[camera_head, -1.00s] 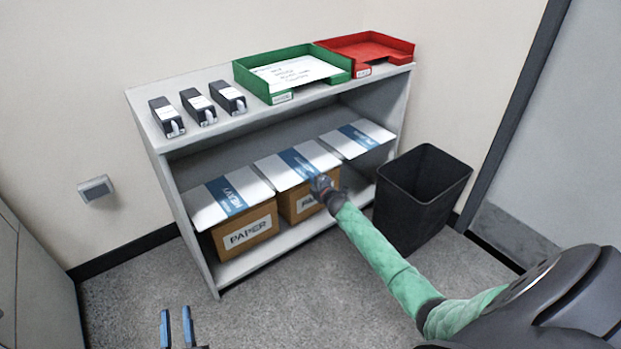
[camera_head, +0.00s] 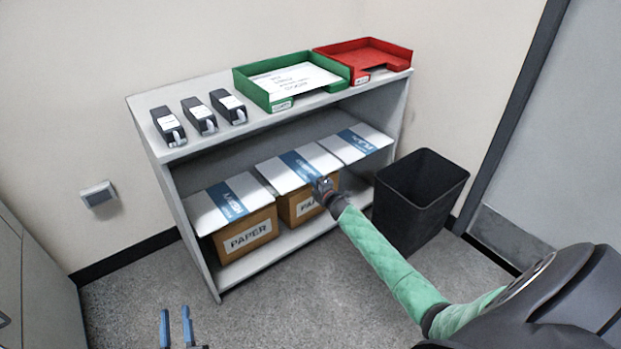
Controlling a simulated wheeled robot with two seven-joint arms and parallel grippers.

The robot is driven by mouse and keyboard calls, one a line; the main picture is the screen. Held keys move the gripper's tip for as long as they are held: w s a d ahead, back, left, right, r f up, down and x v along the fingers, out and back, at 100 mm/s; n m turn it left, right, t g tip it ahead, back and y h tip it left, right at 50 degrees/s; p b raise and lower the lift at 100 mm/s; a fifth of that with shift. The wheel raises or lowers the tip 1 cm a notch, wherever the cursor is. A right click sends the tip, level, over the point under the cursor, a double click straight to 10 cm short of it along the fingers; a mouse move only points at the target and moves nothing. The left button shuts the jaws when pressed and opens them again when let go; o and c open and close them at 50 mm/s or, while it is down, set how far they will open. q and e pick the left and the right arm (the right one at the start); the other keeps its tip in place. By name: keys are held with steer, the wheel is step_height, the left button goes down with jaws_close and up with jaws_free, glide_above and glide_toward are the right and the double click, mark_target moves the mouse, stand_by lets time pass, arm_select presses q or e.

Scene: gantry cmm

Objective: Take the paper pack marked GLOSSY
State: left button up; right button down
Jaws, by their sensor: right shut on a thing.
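Three white paper packs with blue bands lie side by side on the shelf's middle level: a left pack (camera_head: 204,216), a middle pack (camera_head: 276,174) and a right pack (camera_head: 343,149). The lettering on the bands is too blurred to read surely, so I cannot tell which is marked GLOSSY. My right gripper (camera_head: 320,185) is at the front edge of the middle pack, shut on it. The pack still lies in the row, and the gripper hides its front right part. My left gripper (camera_head: 177,328) is low at the bottom edge, its two blue fingers apart and empty.
Cardboard boxes marked PAPER (camera_head: 247,236) stand below the packs. On top are several dark cartridges (camera_head: 168,126), a green tray (camera_head: 262,95) with a sheet and a red tray (camera_head: 374,74). A black bin (camera_head: 432,205) stands close to the right. The floor in front is clear.

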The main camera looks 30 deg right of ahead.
steer(key=s+r+p, duration=0.4)
steer(key=s+p, duration=0.3)
steer(key=s, duration=0.5)
steer(key=shift+s+r, duration=0.15)
steer(key=shift+r, duration=0.15)
